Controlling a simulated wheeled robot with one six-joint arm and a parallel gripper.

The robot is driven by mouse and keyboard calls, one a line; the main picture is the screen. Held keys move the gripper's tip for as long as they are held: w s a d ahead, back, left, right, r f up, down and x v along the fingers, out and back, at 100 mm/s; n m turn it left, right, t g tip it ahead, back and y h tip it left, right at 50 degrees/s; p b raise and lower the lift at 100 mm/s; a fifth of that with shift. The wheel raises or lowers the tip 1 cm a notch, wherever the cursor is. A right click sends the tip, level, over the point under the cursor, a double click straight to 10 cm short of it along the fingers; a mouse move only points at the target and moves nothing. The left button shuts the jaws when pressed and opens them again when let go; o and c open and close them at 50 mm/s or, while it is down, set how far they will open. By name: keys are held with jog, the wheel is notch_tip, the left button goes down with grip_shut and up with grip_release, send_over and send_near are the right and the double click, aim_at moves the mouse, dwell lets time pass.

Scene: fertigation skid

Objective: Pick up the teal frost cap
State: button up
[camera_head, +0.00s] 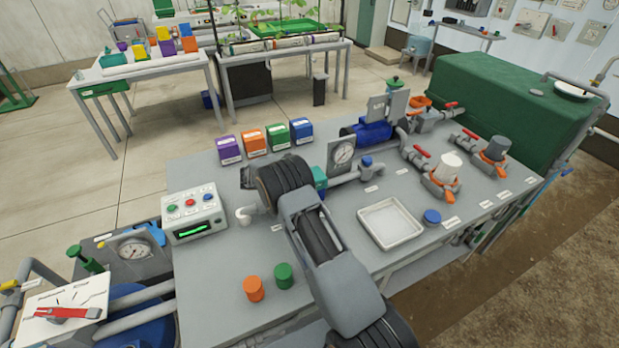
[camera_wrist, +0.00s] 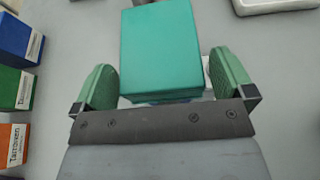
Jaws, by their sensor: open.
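The teal frost cap (camera_wrist: 160,52) appears in the wrist view as a box-shaped teal block between the fingers of my gripper (camera_wrist: 162,78). The jaws are open, with one green finger pad on each side. A gap shows at the left and right of the block, so neither pad visibly grips it. The block's near lower end is close to the gripper's dark front plate; whether they touch cannot be told. In the head view, a teal part (camera_head: 319,178) shows just right of my dark wrist, which hides the rest and the fingers.
Purple (camera_head: 228,150), orange (camera_head: 253,142), green (camera_head: 277,136) and blue (camera_head: 301,131) boxes stand behind my wrist. A control box (camera_head: 193,213) stands left. A tray (camera_head: 390,224) lies right of my arm.

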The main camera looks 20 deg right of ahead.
jog(key=shift+x, duration=1.45)
jog(key=c, duration=0.7)
jog(key=shift+c, duration=0.2)
jog(key=shift+r, duration=0.15)
